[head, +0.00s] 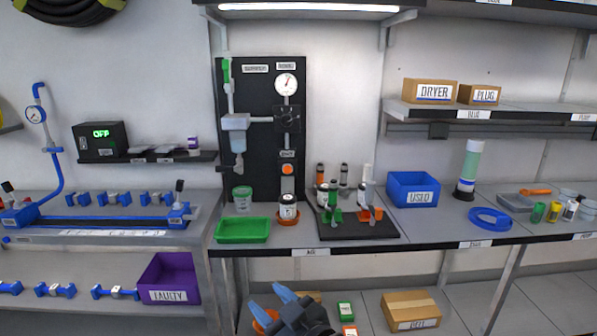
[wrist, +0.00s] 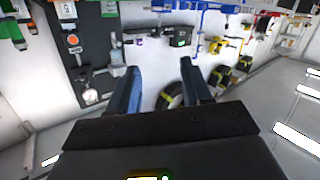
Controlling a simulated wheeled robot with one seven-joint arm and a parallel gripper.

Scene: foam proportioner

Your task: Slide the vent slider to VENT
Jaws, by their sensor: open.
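A black panel (head: 262,130) stands against the back wall above the bench. It carries a round gauge (head: 286,85), a green lever (head: 227,71), a pale blue block with pipes (head: 235,122) and an orange round part (head: 288,169) under a small label. I cannot tell which part is the vent slider; the labels are too small to read. The panel shows inverted at the left of the wrist view (wrist: 95,35), with its gauge (wrist: 91,96). My gripper (head: 268,296) is low in front of the bench, well apart from the panel. Its blue fingers are open and empty (wrist: 162,68).
A green tray (head: 242,230), a jar on an orange dish (head: 288,210) and a black stand with bottles (head: 358,222) occupy the bench below the panel. A blue bin (head: 412,189) stands to the right. The bench's front edge (head: 330,250) lies between my gripper and the panel.

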